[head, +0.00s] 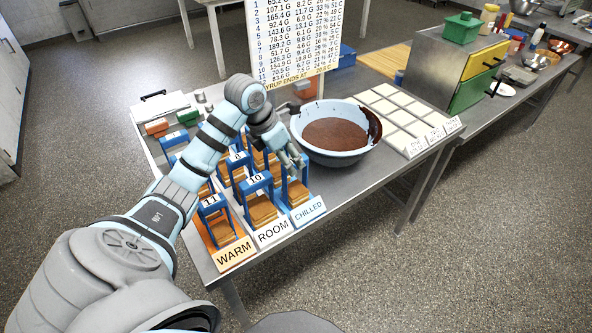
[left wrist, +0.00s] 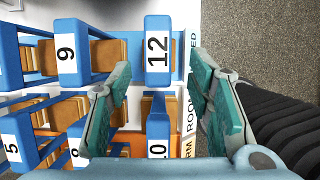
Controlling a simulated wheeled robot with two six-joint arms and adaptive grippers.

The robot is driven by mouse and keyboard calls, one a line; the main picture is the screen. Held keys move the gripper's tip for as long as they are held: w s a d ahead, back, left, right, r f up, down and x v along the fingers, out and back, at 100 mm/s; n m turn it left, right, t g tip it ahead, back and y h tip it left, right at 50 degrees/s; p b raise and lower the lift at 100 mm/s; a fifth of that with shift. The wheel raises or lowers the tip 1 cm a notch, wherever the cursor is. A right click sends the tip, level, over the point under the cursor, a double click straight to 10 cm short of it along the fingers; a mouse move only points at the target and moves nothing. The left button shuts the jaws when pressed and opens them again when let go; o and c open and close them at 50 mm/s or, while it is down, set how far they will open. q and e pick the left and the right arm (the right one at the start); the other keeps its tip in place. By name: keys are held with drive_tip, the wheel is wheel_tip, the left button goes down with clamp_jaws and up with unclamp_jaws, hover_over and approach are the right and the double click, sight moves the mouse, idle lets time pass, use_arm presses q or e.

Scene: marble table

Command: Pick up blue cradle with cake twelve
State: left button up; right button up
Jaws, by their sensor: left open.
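Blue cradle twelve (left wrist: 158,43) shows its white "12" label on the top bar in the left wrist view. In the head view this cradle (head: 284,188) stands upright behind the CHILLED sign with its brown cake (head: 297,194) inside; its label is hidden by my gripper. My left gripper (head: 297,161) is open just above it. In the left wrist view the teal fingers (left wrist: 161,68) are spread on either side of the line of the "12" bar, with nothing held. I cannot tell how far above the bar they are. My right gripper is not in view.
Cradle ten (head: 256,183) stands close by on the left, with cradle eleven (head: 209,203) beyond and cradle nine (left wrist: 66,54) behind. A bowl of chocolate (head: 340,157) sits close behind to the right. White tiles (head: 400,108) lie farther right. Cradles are tightly packed.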

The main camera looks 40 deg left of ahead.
sight(292, 161)
use_arm(q)
drive_tip(key=x, duration=0.5)
drive_tip(key=shift+w+f+p, duration=0.15)
drive_tip(key=shift+w+p, duration=0.25)
clamp_jaws()
